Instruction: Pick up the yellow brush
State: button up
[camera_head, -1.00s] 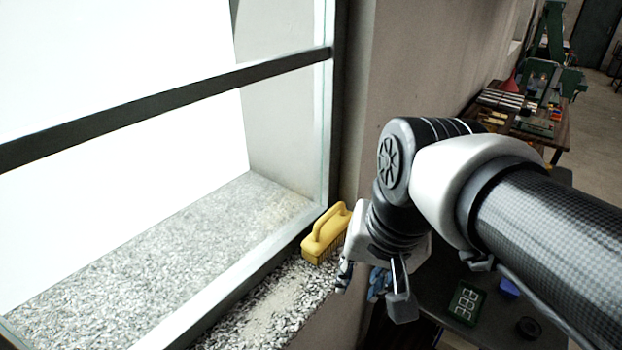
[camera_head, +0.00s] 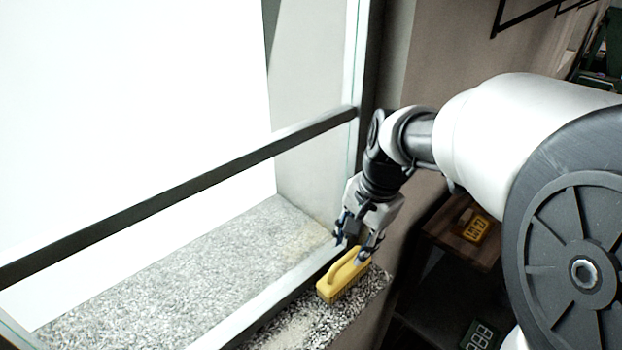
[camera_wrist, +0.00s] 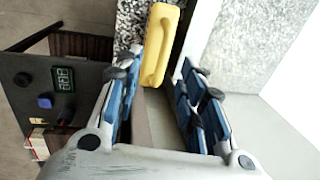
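The yellow brush (camera_head: 343,275) lies on the speckled stone sill (camera_head: 372,290) beside the window frame, its looped handle on top. My gripper (camera_head: 357,252) is just above and behind the far end of the brush. In the wrist view the brush (camera_wrist: 160,45) lies ahead, between the lines of the two blue-padded fingers. My gripper (camera_wrist: 155,75) is open there, and the near end of the brush reaches between the fingertips. I cannot tell whether either finger touches it. The bristles are mostly hidden.
The dark window frame (camera_head: 290,300) runs close along the left of the brush. The wall (camera_head: 425,75) rises behind my arm. Beyond the sill's right edge there is a drop to a lower dark surface with a digital display (camera_head: 480,335).

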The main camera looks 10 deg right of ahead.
aim_at(345, 259)
jog(key=f, duration=0.3)
jog(key=shift+w+a, duration=0.2)
jog(key=shift+w+a+f, duration=0.15)
jog(key=shift+w+f, duration=0.1)
jog(key=shift+f, duration=0.6)
jog(key=shift+w+a+f, duration=0.15)
jog(key=shift+w+f, duration=0.05)
jog(key=shift+f, duration=0.7)
jog(key=shift+w+a+f, duration=0.15)
jog(key=shift+w+f, duration=0.1)
jog(key=shift+f, duration=0.6)
jog(key=shift+c, duration=0.2)
grip_shut()
